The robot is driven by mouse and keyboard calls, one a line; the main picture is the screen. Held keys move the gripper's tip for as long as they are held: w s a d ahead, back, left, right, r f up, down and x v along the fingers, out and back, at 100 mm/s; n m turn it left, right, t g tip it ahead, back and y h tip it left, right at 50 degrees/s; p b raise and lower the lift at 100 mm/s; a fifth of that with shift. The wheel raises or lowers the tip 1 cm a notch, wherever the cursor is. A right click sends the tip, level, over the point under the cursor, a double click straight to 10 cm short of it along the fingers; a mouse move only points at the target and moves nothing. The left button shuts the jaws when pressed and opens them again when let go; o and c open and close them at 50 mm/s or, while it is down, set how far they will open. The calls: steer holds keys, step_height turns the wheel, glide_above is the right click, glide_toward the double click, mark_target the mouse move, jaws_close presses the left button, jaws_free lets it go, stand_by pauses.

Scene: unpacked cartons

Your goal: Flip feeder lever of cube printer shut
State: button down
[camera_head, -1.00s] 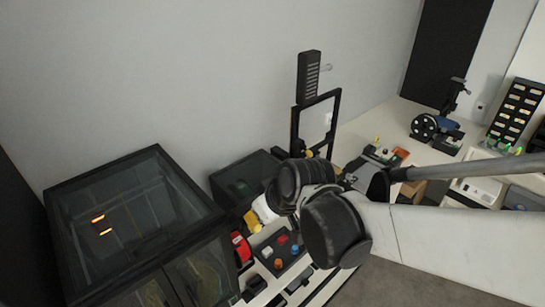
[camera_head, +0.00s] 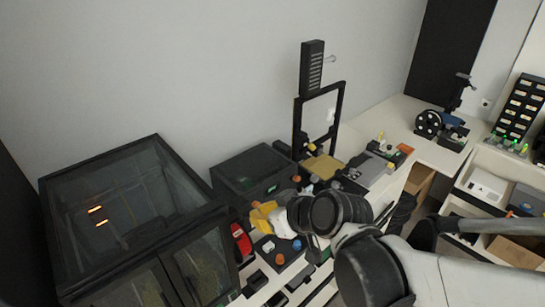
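The cube printer is not certain to pick out. A small dark box (camera_head: 250,174) with clear-looking dark panels stands against the wall, and a large dark glass-sided enclosure (camera_head: 130,215) stands left of it. I cannot make out a feeder lever on either. My gripper (camera_head: 262,215) is the white and yellow end of my arm, in front of the small dark box and above the bench. Its yellow end points left. Whether its fingers are open or shut is too small to tell, and I see nothing clearly held.
A black upright frame (camera_head: 320,118) with a yellow plate (camera_head: 323,167) stands right of the box. A red object (camera_head: 241,240) and a button panel (camera_head: 281,249) lie near my gripper. A spool device (camera_head: 428,123) is at the back right. My arm crosses the lower right.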

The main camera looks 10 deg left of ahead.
steer(key=shift+s+d+f+b, duration=0.15)
steer(key=shift+f+b, duration=0.25)
steer(key=shift+b, duration=0.05)
steer(key=shift+s+d+f+b, duration=0.1)
steer(key=shift+f+b, duration=0.25)
steer(key=shift+b, duration=0.1)
stand_by(1.8)
steer(key=shift+w+a+r, duration=0.3)
steer(key=shift+w+a, duration=0.2)
steer(key=shift+a, duration=0.05)
stand_by(0.4)
